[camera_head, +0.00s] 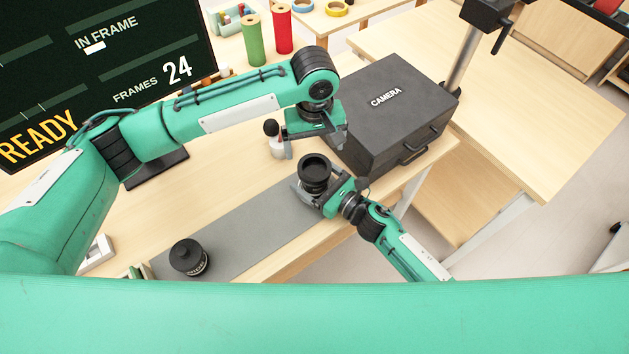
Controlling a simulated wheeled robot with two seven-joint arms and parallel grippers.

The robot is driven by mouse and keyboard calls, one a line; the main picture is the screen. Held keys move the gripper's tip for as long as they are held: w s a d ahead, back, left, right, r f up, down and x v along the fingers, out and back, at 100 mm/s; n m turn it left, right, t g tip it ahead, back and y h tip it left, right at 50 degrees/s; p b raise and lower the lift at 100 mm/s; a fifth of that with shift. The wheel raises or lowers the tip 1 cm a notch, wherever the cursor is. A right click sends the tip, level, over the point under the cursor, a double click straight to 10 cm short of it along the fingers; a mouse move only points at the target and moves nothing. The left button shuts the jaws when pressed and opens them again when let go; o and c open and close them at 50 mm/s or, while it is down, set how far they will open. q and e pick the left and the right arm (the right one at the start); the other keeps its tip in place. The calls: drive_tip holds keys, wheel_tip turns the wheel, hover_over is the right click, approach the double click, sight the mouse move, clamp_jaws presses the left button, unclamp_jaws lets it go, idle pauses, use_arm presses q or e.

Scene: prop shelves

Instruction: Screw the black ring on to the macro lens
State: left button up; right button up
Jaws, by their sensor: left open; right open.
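A black cylinder with a wide open ring-like rim (313,170) stands upright at the right end of the grey mat. My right gripper (308,192) is open, with its fingers low around or beside this cylinder; I cannot tell if they touch it. Whether the rim is a separate black ring on a lens is unclear. A second black lens-like cylinder (188,255) with white lettering and a dark top stands at the mat's near left end, away from both grippers. My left gripper (290,146) is open and higher, beside a small white bottle; its fingertips are partly hidden.
The white bottle with a black bulb (277,148) stands behind the mat (238,228). A black camera case (375,112) blocks the right side. Green (252,40) and red (282,30) rolls stand at the back. The mat's middle is clear.

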sight(315, 171)
drive_tip(key=shift+c, duration=0.5)
clamp_jaws()
use_arm(q)
drive_tip(key=shift+n, duration=2.3)
drive_tip(key=shift+f, duration=4.05)
